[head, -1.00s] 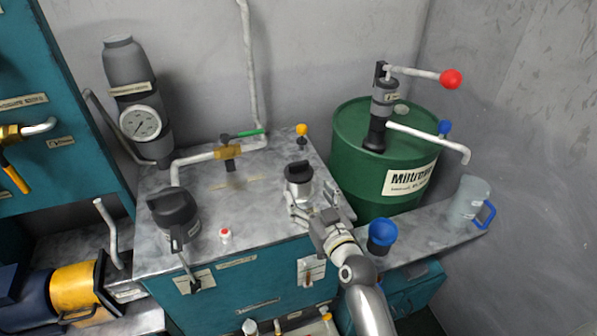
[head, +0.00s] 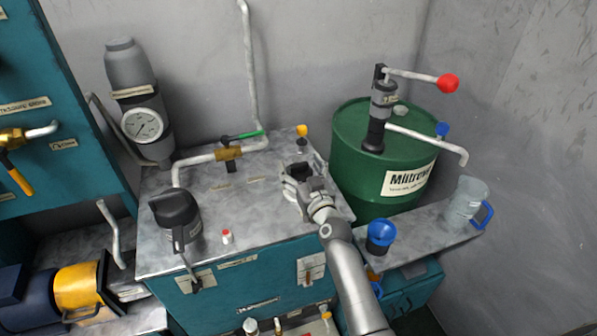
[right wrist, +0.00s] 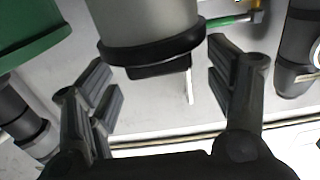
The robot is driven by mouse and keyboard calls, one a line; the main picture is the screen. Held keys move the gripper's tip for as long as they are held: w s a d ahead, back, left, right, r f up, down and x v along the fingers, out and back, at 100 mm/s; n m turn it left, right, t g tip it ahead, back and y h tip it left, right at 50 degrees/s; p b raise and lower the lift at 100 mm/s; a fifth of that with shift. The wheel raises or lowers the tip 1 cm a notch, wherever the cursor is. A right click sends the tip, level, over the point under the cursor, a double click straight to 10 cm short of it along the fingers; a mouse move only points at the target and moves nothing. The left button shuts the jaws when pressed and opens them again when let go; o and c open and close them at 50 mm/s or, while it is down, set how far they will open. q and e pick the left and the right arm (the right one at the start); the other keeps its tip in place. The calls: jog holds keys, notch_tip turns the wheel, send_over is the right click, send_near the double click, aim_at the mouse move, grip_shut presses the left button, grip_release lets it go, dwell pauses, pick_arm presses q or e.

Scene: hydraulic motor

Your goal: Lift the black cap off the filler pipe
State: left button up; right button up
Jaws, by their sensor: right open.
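The filler pipe is a short grey cylinder on the right of the steel tank top, largely hidden behind my right gripper in the head view. Its black cap (head: 297,170) shows just past the fingers. In the right wrist view the grey pipe (right wrist: 145,18) hangs from the top edge, as if upside down, with the black cap (right wrist: 152,50) and its tab at its lower end. My right gripper (head: 304,185) is open. In the right wrist view its fingers (right wrist: 160,85) stand apart on either side of the cap, with gaps left and right. My left gripper is not in view.
A dark-lidded canister (head: 175,215) and a small red-topped fitting (head: 227,236) stand left on the tank top (head: 255,215). A yellow-knobbed fitting (head: 302,131) is behind the cap. A green drum (head: 350,160) with a hand pump, a blue cup (head: 381,234) and a jug (head: 465,203) are right.

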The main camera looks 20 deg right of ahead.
jog(key=shift+w, duration=0.85)
jog(key=c, duration=1.1)
jog(key=shift+c, duration=0.3)
